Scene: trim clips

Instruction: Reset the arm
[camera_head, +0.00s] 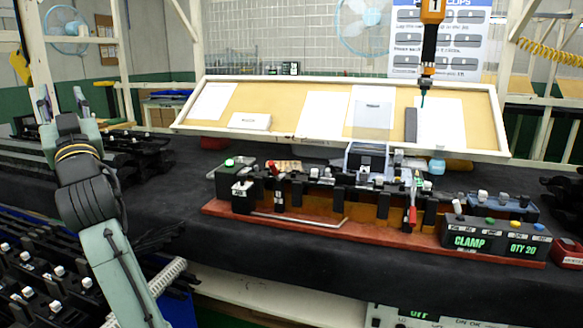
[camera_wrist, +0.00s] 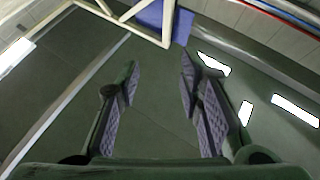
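My arm (camera_head: 105,230) rises at the left of the head view and bends at its upper joint, beside the workbench. My gripper (camera_wrist: 160,80) shows in the wrist view with its two fingers well apart and nothing between them. Beyond the fingers is a dark green surface. The gripper's fingertips cannot be made out clearly in the head view.
A black-covered workbench (camera_head: 300,262) carries a red-based clamp fixture (camera_head: 300,225) with a "CLAMP QTY 20" block (camera_head: 490,240). A tilted board (camera_head: 285,110) with papers stands behind. An orange power tool (camera_head: 431,12) hangs above. Racks of black parts (camera_head: 40,270) are at the left.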

